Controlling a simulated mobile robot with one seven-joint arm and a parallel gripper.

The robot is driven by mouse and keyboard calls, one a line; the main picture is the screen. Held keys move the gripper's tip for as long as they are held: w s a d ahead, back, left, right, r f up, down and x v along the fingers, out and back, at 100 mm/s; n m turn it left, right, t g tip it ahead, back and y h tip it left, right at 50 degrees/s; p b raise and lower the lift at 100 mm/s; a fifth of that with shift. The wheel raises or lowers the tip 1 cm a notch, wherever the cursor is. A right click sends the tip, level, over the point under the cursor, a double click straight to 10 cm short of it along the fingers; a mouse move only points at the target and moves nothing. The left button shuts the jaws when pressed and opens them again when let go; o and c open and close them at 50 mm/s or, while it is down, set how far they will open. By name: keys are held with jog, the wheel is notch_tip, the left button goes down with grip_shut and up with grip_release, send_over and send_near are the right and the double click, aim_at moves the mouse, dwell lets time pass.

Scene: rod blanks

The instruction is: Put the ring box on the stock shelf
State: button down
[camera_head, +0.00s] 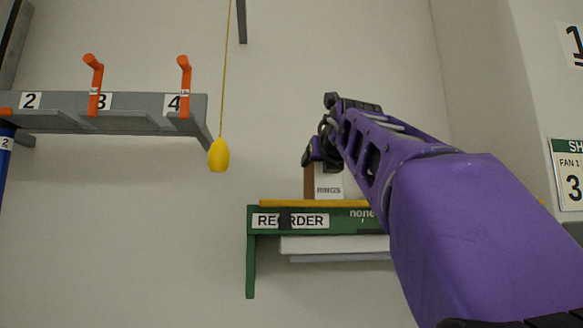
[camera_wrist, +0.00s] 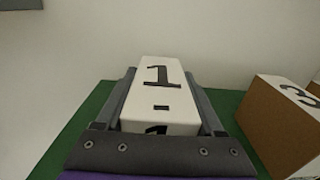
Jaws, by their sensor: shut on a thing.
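The ring box (camera_head: 328,188), with a white front reading RINGS and a brown left side, is at the green shelf (camera_head: 250,265). My gripper (camera_head: 320,150) is directly above it, shut on it. In the wrist view the held box (camera_wrist: 160,88) has a white top marked 1 and sits between the fingers, over green surface. Its sides are hidden by the fingers. The box's base looks level with the shelf's yellow front edge (camera_head: 300,203); whether it bears weight there I cannot tell. The shelf carries a REORDER label and the word "none". No label reading stock is visible.
In the wrist view a brown box (camera_wrist: 275,125) with a white top marked 3 stands close to the right. A grey rack (camera_head: 140,118) with orange pegs is at the left. A yellow bob (camera_head: 219,155) hangs on a cord left of my gripper.

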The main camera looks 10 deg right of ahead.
jog(key=shift+f+b, duration=0.5)
jog(key=shift+b, duration=0.15)
grip_release()
jog(key=shift+s, duration=0.1)
